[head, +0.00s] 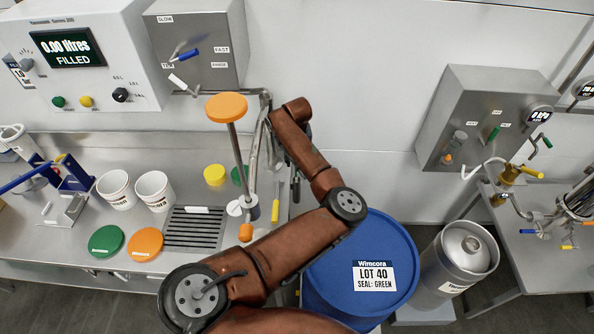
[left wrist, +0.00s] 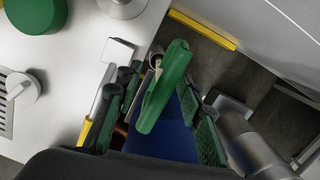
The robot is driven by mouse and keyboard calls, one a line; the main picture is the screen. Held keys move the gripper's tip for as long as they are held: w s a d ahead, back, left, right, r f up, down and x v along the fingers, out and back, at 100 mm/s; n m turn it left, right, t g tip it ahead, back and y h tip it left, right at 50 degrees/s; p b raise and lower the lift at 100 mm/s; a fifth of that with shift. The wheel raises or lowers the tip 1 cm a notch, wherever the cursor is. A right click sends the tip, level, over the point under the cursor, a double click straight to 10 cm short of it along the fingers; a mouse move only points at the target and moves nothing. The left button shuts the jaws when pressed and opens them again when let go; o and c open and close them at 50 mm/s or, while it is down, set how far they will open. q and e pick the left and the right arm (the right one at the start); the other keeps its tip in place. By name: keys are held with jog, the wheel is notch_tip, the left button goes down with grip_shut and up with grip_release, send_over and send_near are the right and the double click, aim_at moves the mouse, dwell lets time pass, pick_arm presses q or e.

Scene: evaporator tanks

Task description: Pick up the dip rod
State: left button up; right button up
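A green bar-shaped handle (left wrist: 164,88) shows in the left wrist view, at the right edge of the steel bench; it may be the dip rod's handle. My left gripper (left wrist: 170,95) is open, its green-padded fingers on either side of the handle with visible gaps. In the head view my brown arm hides most of this gripper and the handle. A thin upright rod with an orange disc on top (head: 227,108) stands left of the arm; I cannot tell what it is. My right gripper is not in view.
A blue drum (head: 340,250) labelled LOT 40, SEAL: GREEN stands beside the bench (head: 70,240), below the gripper. A yellow-handled scraper (left wrist: 85,131) lies close left of the fingers. White cups (head: 154,190), lids and a grille (head: 195,230) occupy the bench. A steel can (head: 460,258) stands right.

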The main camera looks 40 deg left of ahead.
pick_arm(q)
jog(key=shift+f, duration=0.4)
jog(key=shift+c, duration=0.5)
grip_shut()
